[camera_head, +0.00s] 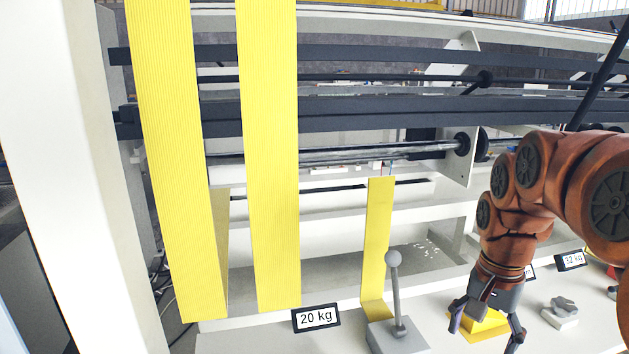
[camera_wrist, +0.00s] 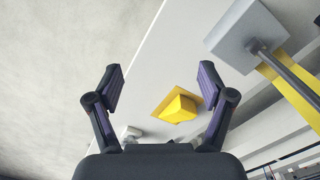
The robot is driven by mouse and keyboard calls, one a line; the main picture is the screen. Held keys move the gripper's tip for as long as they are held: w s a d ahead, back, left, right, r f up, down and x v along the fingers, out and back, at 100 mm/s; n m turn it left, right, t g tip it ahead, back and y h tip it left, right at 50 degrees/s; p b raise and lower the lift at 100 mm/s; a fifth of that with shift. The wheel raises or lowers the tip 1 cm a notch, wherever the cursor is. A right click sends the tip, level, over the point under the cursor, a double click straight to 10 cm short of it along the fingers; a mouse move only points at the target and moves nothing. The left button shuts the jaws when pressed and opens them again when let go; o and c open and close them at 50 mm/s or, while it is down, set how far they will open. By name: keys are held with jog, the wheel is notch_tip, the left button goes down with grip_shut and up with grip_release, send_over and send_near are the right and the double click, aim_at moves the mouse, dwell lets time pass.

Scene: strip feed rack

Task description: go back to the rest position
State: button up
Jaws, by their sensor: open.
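My gripper (camera_head: 487,327) hangs from the orange arm at the right of the head view, over the white ledge. Its two fingers are spread and nothing is between them; it also shows open in the wrist view (camera_wrist: 162,90). A yellow block on a flat base (camera_head: 484,324) sits on the ledge behind and below the fingers, partly hidden by them. In the wrist view the yellow block (camera_wrist: 178,107) lies beyond the fingertips, apart from them.
A grey lever on a block (camera_head: 395,300) stands left of my gripper, beside a short yellow strip (camera_head: 377,230). Two long yellow strips (camera_head: 268,150) hang at the left. A "20 kg" sign (camera_head: 316,318) and a small grey part (camera_head: 560,312) are on the white ledge (camera_head: 250,340).

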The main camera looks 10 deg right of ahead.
jog(key=s+a+f+n+g+p, duration=0.1)
jog(key=s+a+f+n+p, duration=0.1)
jog(key=s+a+n+p, duration=0.4)
jog(key=s+a+n, duration=0.4)
jog(key=s+a, duration=0.5)
jog(key=s, duration=0.1)
jog(key=shift+s+a, duration=0.2)
jog(key=shift+a, duration=0.1)
